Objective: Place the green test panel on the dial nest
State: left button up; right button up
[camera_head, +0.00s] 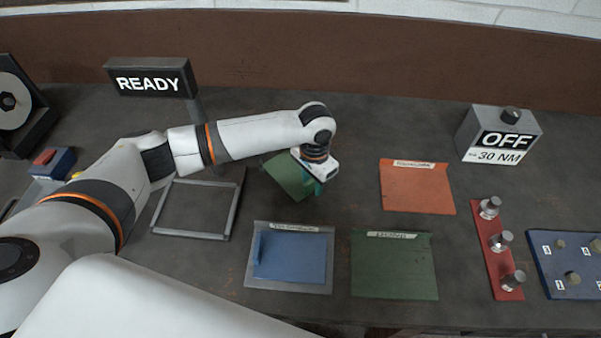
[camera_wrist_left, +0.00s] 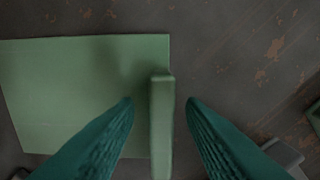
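The green test panel (camera_head: 284,172) lies turned at an angle near the bench middle, partly hidden by my left gripper (camera_head: 317,187). In the left wrist view the panel (camera_wrist_left: 80,85) shows a raised green rib (camera_wrist_left: 161,120) along its edge. My left gripper (camera_wrist_left: 160,103) is open there, its teal fingers on either side of the rib with gaps. An empty grey square frame (camera_head: 228,215) lies to the left. An orange plate (camera_head: 416,190) and a dark green plate (camera_head: 393,268) carry labels too small to read. I cannot tell which place is the dial nest.
A blue panel (camera_head: 290,262) sits in a grey frame in front. A red strip with several metal knobs (camera_head: 500,265) and a blue board (camera_head: 565,285) are at right. The OFF box (camera_head: 500,135) and READY sign (camera_head: 150,78) stand behind.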

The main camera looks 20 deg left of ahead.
pick_arm(q)
grip_shut()
dwell(0.4)
